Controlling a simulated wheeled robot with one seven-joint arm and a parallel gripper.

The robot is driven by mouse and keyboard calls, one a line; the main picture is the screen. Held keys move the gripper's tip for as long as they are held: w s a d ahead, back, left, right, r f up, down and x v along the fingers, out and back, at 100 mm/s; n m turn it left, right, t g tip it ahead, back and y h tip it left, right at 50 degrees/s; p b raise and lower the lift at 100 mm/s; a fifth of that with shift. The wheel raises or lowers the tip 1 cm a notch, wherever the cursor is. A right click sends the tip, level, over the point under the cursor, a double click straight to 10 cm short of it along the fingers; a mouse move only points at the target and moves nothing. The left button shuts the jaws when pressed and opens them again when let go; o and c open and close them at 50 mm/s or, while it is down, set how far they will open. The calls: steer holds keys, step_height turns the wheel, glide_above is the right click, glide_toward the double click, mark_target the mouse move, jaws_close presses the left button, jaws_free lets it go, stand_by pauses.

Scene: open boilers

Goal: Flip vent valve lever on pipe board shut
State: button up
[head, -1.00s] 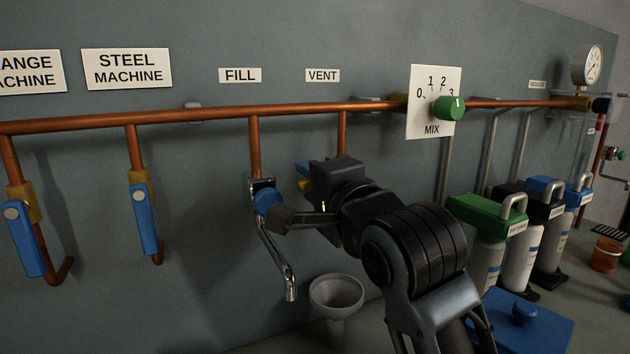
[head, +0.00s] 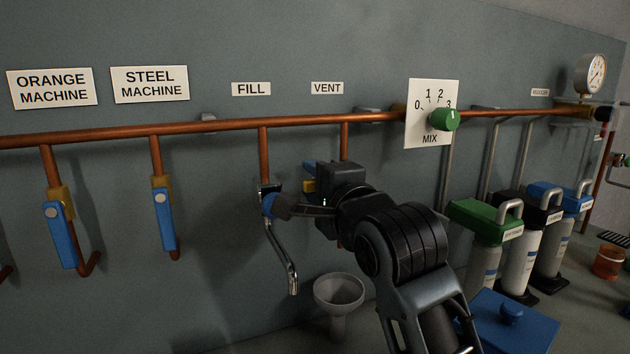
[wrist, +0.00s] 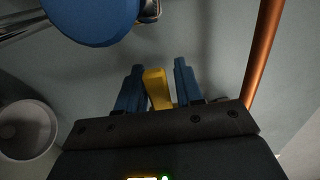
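The VENT label (head: 327,88) is on the wall, with its copper drop pipe (head: 344,140) below. My gripper (head: 303,188) is just left of that pipe and hides most of the valve. A yellow part (head: 308,187) shows beside my gripper. In the wrist view, my gripper (wrist: 158,75) has two blue finger-like pieces standing apart, with the yellow part (wrist: 157,88) between them. There is a clear gap on its right side; contact on the left is unclear. The vent lever's angle cannot be told.
The FILL tap, with a blue knob (head: 268,204) and a metal spout (head: 283,260), is close left of my gripper. A grey funnel (head: 340,292) stands below. Green-topped canister (head: 485,218) and others stand right. The blue-levered steel machine valve (head: 164,218) hangs further left.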

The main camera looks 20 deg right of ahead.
steer(key=shift+o, duration=0.6)
steer(key=s+b, duration=0.1)
steer(key=s, duration=0.6)
steer(key=shift+s, duration=0.4)
